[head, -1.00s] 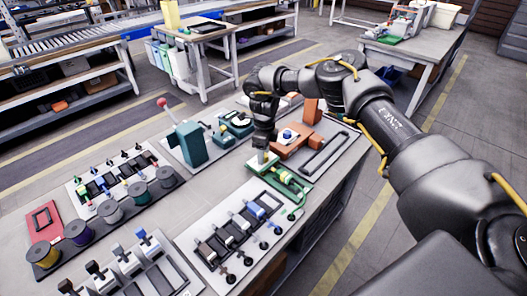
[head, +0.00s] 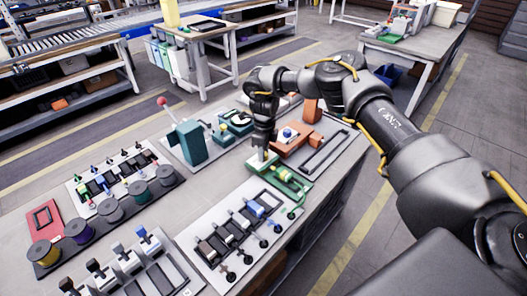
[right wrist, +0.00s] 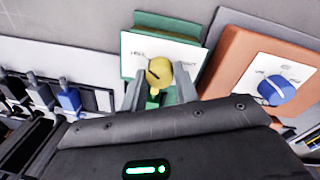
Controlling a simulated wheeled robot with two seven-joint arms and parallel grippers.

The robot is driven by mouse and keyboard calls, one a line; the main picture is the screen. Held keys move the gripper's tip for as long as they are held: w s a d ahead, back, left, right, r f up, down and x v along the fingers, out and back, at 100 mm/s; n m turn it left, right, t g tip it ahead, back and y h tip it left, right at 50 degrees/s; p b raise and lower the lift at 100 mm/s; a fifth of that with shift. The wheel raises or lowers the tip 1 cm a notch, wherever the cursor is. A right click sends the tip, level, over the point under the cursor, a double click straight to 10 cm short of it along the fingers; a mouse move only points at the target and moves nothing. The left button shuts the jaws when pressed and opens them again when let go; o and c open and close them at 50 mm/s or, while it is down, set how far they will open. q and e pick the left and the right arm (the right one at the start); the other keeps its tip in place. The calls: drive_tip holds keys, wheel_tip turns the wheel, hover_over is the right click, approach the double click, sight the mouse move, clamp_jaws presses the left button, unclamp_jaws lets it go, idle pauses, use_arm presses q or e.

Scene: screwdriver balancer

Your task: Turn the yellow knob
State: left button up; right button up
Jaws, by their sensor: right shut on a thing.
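The yellow knob (right wrist: 158,72) is on a white-faced plate of a green box (right wrist: 140,22) in the right wrist view. My left gripper is not in view.
An orange box with a blue knob (right wrist: 276,90) stands close on the right. A panel of several switches (head: 235,235) lies in front. A teal box (head: 190,143) with a red-balled lever stands behind to the left. Spools (head: 110,210) line the left.

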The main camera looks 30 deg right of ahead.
drive_tip(key=m+p, duration=0.1)
drive_tip(key=m, duration=0.5)
drive_tip(key=shift+r, duration=0.1)
drive_tip(key=m+p, duration=0.2)
drive_tip(key=m, duration=0.4)
drive_tip(key=shift+m+t, duration=0.3)
drive_tip(key=m+p, duration=0.2)
drive_tip(key=m, duration=0.3)
drive_tip(key=shift+r+m+p, duration=0.1)
drive_tip(key=shift+m+p, duration=0.2)
drive_tip(key=m+p, duration=0.2)
drive_tip(key=m, duration=0.3)
drive_tip(key=shift+p, duration=0.4)
drive_tip(key=shift+m, duration=0.3)
drive_tip(key=o, duration=1)
drive_tip(key=r, duration=0.3)
drive_tip(key=r+p, duration=0.1)
drive_tip(key=r, duration=0.6)
drive_tip(key=shift+s+d+r, duration=0.1)
drive_tip(key=shift+s+r, duration=0.15)
drive_tip(key=shift+s, duration=0.1)
